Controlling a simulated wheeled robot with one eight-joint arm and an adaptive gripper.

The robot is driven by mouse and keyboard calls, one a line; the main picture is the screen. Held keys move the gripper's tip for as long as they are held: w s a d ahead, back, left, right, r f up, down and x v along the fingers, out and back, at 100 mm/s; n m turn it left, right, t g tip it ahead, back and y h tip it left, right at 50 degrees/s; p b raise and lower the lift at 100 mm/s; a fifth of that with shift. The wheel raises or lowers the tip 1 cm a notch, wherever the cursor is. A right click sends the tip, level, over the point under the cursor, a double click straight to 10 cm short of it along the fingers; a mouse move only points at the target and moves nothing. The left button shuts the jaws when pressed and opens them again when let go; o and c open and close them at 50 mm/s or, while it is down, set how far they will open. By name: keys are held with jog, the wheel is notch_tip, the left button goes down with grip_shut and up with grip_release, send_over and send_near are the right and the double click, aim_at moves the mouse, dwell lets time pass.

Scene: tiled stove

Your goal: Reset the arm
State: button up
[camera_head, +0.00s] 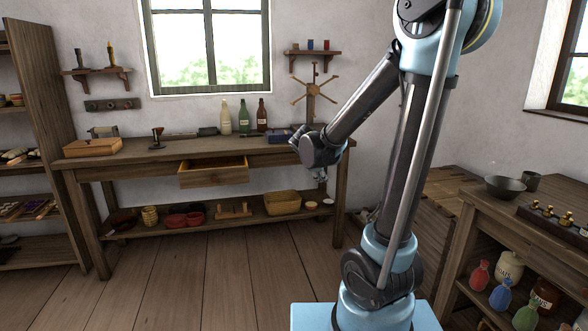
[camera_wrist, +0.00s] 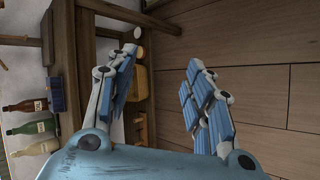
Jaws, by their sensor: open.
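My arm rises in the middle right of the head view and bends down to the left. In the wrist view my gripper (camera_wrist: 158,85) is open, with its two blue-padded fingers apart and nothing between them. In the head view my gripper (camera_head: 319,176) is small and partly hidden behind the wrist. It hangs in front of the right end of the long wooden workbench (camera_head: 205,156).
The workbench has an open drawer (camera_head: 213,172). A green bottle (camera_head: 244,116) and others stand on it; a yellow basket (camera_head: 282,202) is on its lower shelf. A side table (camera_head: 500,215) with a dark bowl (camera_head: 505,186) stands right. The floor (camera_head: 190,280) is clear.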

jog(key=s+d+f+m+g+y, duration=0.1)
jog(key=s+m, duration=0.4)
jog(key=s, duration=0.6)
jog(key=s+d+f+m+g+y, duration=0.1)
jog(key=s+d+f+m+g, duration=0.2)
jog(key=s, duration=0.8)
jog(key=s+d+f+m+g+y, duration=0.2)
jog(key=s+d+f+m, duration=0.2)
jog(key=s+m, duration=0.3)
jog(key=s+f, duration=0.1)
jog(key=s, duration=0.3)
jog(key=shift+g, duration=0.3)
jog(key=shift+w, duration=0.1)
jog(key=shift+w+f, duration=0.15)
jog(key=shift+w, duration=0.3)
